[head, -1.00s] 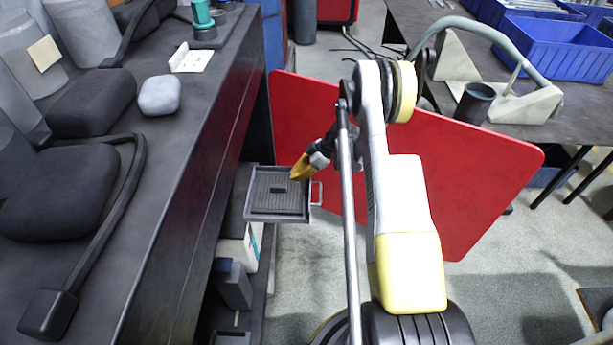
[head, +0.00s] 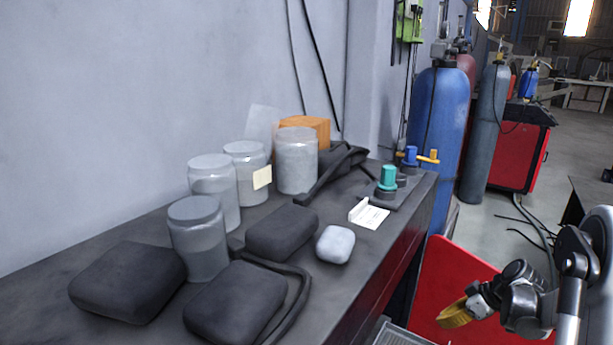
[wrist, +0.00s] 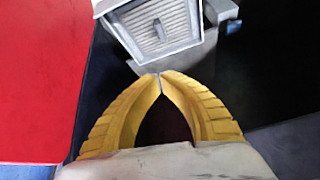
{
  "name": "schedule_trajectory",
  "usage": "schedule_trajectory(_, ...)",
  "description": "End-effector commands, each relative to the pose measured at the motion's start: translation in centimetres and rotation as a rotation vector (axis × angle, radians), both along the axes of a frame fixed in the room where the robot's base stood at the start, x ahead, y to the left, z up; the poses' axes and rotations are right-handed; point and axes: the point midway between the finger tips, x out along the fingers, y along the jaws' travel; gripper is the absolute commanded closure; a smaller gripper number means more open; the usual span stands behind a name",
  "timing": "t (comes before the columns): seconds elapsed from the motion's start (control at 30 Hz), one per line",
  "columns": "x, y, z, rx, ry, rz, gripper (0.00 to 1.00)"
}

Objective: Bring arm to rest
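My arm (head: 525,308) shows at the lower right of the head view, partly cut off by the picture edge. My gripper (head: 447,318) has yellow fingers and hangs in front of a red panel, to the right of the bench. In the wrist view my gripper (wrist: 159,76) has its fingertips together with nothing between them. A grey tray with a ribbed floor (wrist: 166,32) lies beyond the tips, apart from them as far as I can tell.
The dark bench (head: 345,285) holds several jars, dark cushion-like lumps, a pale lump (head: 335,244) and a white card (head: 369,214). The red panel (head: 437,265) stands close behind my gripper. Gas cylinders (head: 437,135) stand farther back. Floor shows at right.

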Motion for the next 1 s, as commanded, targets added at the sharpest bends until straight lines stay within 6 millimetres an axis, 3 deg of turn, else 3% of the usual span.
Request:
schedule_trajectory(0.03, -0.3, 1.7, 2.6, -0.012, 0.019, -0.032, 1.0)
schedule_trajectory(0.2, -2.5, 6.6, 9.7, -0.056, 0.069, -0.18, 1.0)
schedule_trajectory(0.37, -6.2, 11.0, 15.0, -0.088, 0.084, -0.316, 1.0)
schedule_trajectory(0.5, -10.3, 14.3, 18.4, -0.105, 0.073, -0.432, 1.0)
schedule_trajectory(0.73, -17.8, 18.5, 21.1, -0.099, 0.017, -0.606, 1.0)
schedule_trajectory(0.9, -22.2, 20.0, 21.1, -0.069, -0.035, -0.704, 1.0)
schedule_trajectory(1.0, -23.7, 20.5, 20.9, -0.05, -0.058, -0.74, 1.0)
